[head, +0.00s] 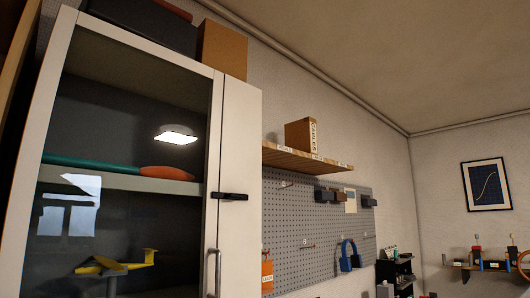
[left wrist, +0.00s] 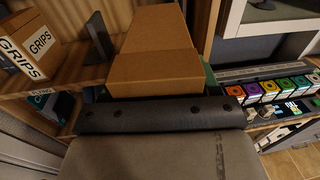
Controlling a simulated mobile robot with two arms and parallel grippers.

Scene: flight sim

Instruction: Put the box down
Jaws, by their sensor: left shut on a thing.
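A plain brown cardboard box (left wrist: 155,48) fills the upper middle of the left wrist view. My left gripper (left wrist: 153,97) is shut on it; its dark crossbar lies across the near end of the box. The fingertips are mostly hidden by the box. Whether the box touches the wooden shelf (left wrist: 68,92) behind and to its left cannot be told. Neither gripper shows in the head view, and my right gripper is in no view.
A box marked GRIPS (left wrist: 28,48) and a dark upright plate (left wrist: 97,38) stand left of the held box. Colourful small boxes (left wrist: 285,88) line a shelf at right. The head view shows a glass-door cabinet (head: 240,130), a wall shelf (head: 290,160) with a labelled box (head: 300,135), and a pegboard (head: 300,215).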

